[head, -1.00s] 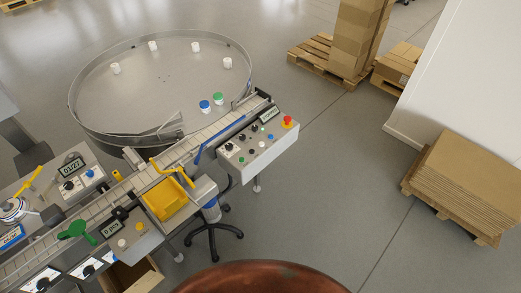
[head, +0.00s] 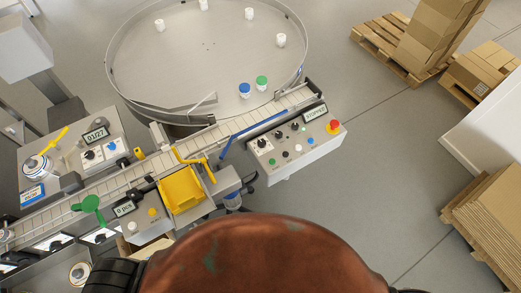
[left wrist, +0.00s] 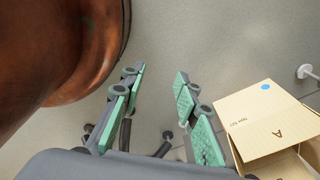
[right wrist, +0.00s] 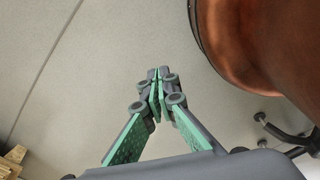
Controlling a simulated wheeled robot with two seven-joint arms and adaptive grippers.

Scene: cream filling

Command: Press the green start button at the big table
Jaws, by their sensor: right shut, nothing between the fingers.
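The big round table (head: 215,60) is a grey metal disc with a raised rim, at the top of the head view. A grey control box (head: 300,156) sits at its lower right, at the conveyor's end. It has a small green button (head: 272,162) at its left, knobs, other buttons, a red mushroom button (head: 334,126) and a display (head: 315,113) that seems to read STOPPED. My left gripper (left wrist: 158,88) is open and empty above the floor in the left wrist view. My right gripper (right wrist: 157,76) is shut and empty above the floor. Neither gripper is near the green button.
A conveyor (head: 130,175) runs from the lower left to the table. A yellow bin (head: 181,189) and a second control panel (head: 95,152) are beside it. Several white jars, a blue-lidded jar (head: 244,90) and a green-lidded jar (head: 262,83) stand on the table. Pallets of cartons (head: 440,40) stand right.

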